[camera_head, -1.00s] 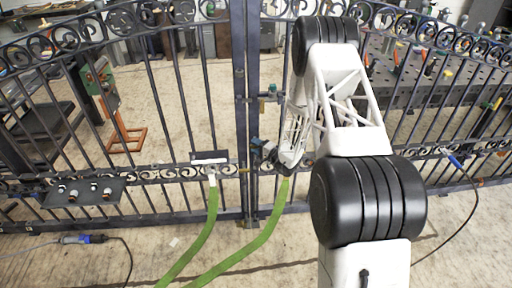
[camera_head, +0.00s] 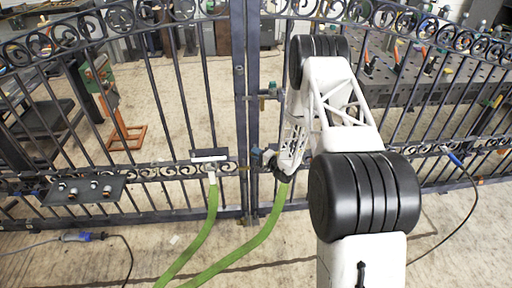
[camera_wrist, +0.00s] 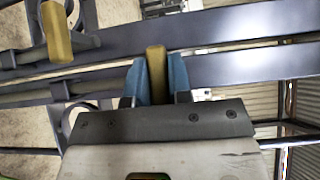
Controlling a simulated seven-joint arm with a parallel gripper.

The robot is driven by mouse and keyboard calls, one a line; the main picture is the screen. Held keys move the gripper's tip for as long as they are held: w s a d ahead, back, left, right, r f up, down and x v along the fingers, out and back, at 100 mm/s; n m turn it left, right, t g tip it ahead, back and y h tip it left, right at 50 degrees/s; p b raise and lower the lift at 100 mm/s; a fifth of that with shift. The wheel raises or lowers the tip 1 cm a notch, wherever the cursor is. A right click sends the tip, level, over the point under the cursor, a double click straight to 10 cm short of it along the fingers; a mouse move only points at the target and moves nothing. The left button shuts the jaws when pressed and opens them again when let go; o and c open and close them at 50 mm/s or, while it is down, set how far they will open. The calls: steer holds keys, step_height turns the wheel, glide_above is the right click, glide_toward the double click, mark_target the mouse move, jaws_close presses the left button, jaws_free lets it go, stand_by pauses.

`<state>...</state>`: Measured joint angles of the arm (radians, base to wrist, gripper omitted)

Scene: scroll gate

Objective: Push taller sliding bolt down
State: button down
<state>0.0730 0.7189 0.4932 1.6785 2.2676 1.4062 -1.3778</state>
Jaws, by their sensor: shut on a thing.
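The wrought-iron gate (camera_head: 240,120) stands closed, with its two leaves meeting at a central post. My gripper (camera_head: 262,156) is at that post, at mid rail height. In the wrist view, the blue fingers of my gripper (camera_wrist: 156,80) are shut on a brass bolt handle (camera_wrist: 156,66), one on each side. A second brass handle (camera_wrist: 57,32) stands on a dark rod at the upper left, clear of the fingers. I cannot tell from these views which handle belongs to the taller bolt. The bolt at my gripper is mostly hidden by my wrist in the head view.
A latch fitting (camera_head: 270,92) sits higher on the central post. Green hoses (camera_head: 207,232) run along the floor in front. A dark shelf with knobs (camera_head: 84,190) is at the left.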

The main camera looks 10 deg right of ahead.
steer(key=shift+f, duration=0.6)
steer(key=c, duration=1)
jaws_free()
steer(key=shift+c, duration=0.2)
steer(key=shift+s+d, duration=0.1)
steer(key=v, duration=0.7)
steer(key=shift+s+d, duration=0.2)
steer(key=shift+s, duration=0.05)
steer(key=shift+r, duration=0.15)
